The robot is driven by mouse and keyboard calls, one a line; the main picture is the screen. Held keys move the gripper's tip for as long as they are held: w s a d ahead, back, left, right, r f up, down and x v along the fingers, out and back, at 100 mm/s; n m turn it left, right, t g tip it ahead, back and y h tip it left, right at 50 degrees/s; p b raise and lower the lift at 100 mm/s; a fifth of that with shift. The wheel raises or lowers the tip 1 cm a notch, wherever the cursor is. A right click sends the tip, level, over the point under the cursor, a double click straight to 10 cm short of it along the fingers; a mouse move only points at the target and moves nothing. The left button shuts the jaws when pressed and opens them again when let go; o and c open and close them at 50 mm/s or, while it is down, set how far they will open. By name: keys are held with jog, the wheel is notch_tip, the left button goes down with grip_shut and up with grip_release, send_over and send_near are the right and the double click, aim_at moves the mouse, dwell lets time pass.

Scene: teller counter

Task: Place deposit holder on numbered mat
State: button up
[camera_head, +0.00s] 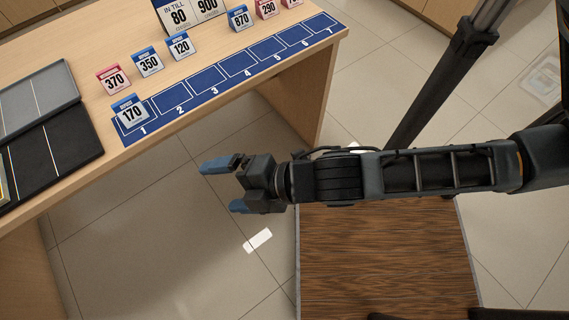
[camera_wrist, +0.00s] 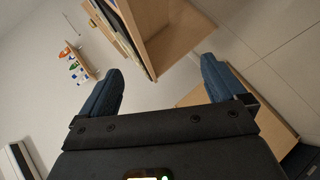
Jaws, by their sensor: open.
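The blue numbered mat (camera_head: 211,93) lies along the counter's front edge, with outlined spaces numbered 1 to 7. A blue-topped deposit holder marked 170 (camera_head: 130,112) stands upright on space 1. Behind the mat stand blue-topped holders marked 350 (camera_head: 147,62), 120 (camera_head: 180,47) and 870 (camera_head: 239,18). Red-topped holders marked 370 (camera_head: 113,79) and 290 (camera_head: 266,9) stand there too, with another red one (camera_head: 290,3) cut off by the top edge. My gripper (camera_head: 218,186) is open and empty, in front of the counter, away from the holders. Its blue fingers also show in the wrist view (camera_wrist: 160,85).
At the counter's left lie a grey tray (camera_head: 35,100) and a black tray (camera_head: 60,150). A sign reading 80 and 900 (camera_head: 190,14) stands at the back. Mat spaces 2 to 7 are bare. Open tiled floor (camera_head: 150,220) lies below my gripper.

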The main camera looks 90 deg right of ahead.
jog(key=s+a+r+m+t+y, duration=0.1)
jog(key=s+a+r+m+t, duration=0.1)
jog(key=s+r+m, duration=0.8)
jog(key=r+m, duration=0.2)
jog(key=shift+s+m+y, duration=0.2)
jog(key=shift+m+y, duration=0.1)
